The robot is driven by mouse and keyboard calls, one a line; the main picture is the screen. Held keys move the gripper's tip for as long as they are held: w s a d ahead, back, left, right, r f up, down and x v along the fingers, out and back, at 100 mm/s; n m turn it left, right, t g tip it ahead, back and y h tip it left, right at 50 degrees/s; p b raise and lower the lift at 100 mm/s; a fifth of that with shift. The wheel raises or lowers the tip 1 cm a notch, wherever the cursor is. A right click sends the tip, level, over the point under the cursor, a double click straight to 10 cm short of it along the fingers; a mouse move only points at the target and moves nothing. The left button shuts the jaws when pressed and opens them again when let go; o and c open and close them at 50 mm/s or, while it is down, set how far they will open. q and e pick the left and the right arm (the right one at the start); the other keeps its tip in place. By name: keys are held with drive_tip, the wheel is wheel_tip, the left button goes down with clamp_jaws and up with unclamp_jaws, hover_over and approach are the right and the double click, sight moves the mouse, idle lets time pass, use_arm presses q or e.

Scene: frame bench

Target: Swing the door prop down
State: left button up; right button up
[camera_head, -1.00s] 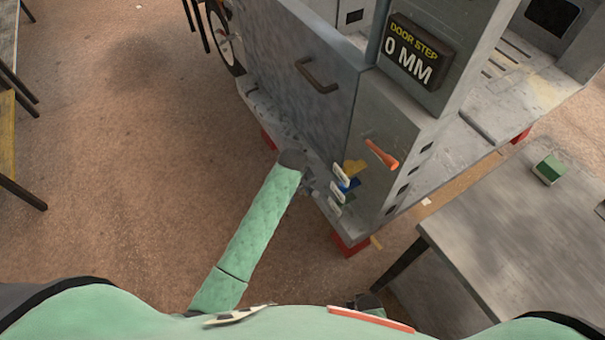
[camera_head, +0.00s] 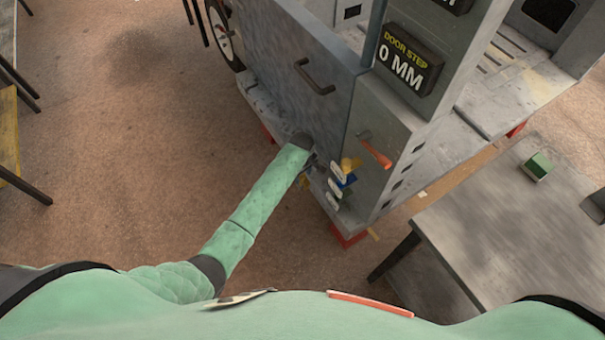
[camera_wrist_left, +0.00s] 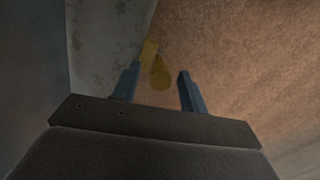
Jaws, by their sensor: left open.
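A yellow part with a rounded end (camera_wrist_left: 159,74) shows in the left wrist view between the fingers of my left gripper (camera_wrist_left: 158,88), at the edge of a grey metal surface. The fingers are open, one on each side of it in the picture; I cannot tell if either touches it. In the head view my left gripper (camera_head: 314,164) is at the foot of the grey door panel (camera_head: 303,120), partly hidden by its wrist. I cannot tell for sure which part is the door prop. My right gripper is out of view.
An orange lever (camera_head: 376,153) is on the post below the "DOOR STEP 0 MM" display (camera_head: 408,58). A grey table (camera_head: 480,235) with a green block (camera_head: 538,166) stands at right.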

use_arm(q)
drive_tip(key=shift+f, duration=0.55)
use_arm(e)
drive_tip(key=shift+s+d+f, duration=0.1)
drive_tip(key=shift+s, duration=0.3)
